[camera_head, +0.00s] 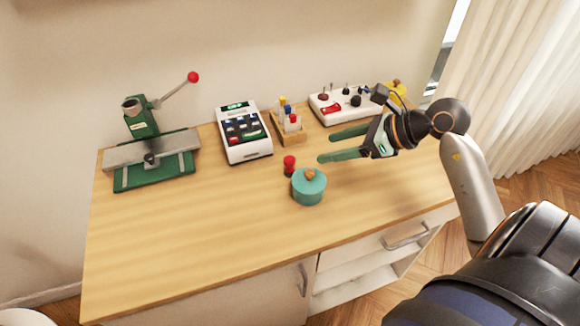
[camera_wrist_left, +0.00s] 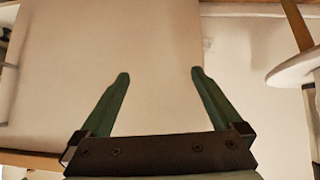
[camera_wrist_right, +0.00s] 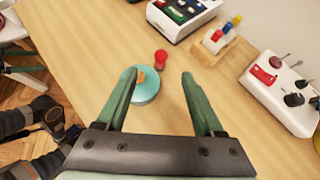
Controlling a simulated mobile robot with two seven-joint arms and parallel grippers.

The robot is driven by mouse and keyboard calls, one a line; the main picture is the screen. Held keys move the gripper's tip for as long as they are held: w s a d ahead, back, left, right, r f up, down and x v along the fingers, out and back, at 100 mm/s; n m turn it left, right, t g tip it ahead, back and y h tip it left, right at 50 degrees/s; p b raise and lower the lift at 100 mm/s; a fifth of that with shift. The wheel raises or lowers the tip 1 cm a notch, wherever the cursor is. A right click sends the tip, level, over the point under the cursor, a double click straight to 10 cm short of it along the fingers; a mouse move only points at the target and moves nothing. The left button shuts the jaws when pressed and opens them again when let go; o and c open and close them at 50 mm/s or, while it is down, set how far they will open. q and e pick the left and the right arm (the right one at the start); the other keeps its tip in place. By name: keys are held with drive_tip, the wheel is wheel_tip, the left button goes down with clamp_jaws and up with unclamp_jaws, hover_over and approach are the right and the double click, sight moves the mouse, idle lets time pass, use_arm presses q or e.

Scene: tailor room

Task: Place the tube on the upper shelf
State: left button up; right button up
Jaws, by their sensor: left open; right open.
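No single item is clearly marked as the tube. Several small tubes with yellow, blue and red caps (camera_head: 292,122) stand in a wooden rack (camera_head: 290,138) at the back of the table; they also show in the right wrist view (camera_wrist_right: 222,34). Open shelves (camera_head: 355,280) show below the drawer at the table's front right, partly cut off from sight. My right gripper (camera_head: 326,147) is open and empty above the table, right of the rack and beyond the teal pot. My left gripper (camera_wrist_left: 160,73) is open and empty, facing a pale panel; it is outside the head view.
A teal round pot (camera_head: 308,190) and a small red-topped item (camera_head: 289,165) stand near mid-table. A card terminal (camera_head: 243,135), a green press (camera_head: 150,165) and a white control box (camera_head: 340,106) line the back. The table's front left is clear.

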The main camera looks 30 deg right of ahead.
sight(290, 160)
drive_tip(key=x, duration=0.5)
drive_tip(key=shift+w+a+f, duration=0.15)
drive_tip(key=shift+w, duration=0.1)
drive_tip(key=x, duration=0.5)
drive_tip(key=shift+f, duration=0.55)
clamp_jaws()
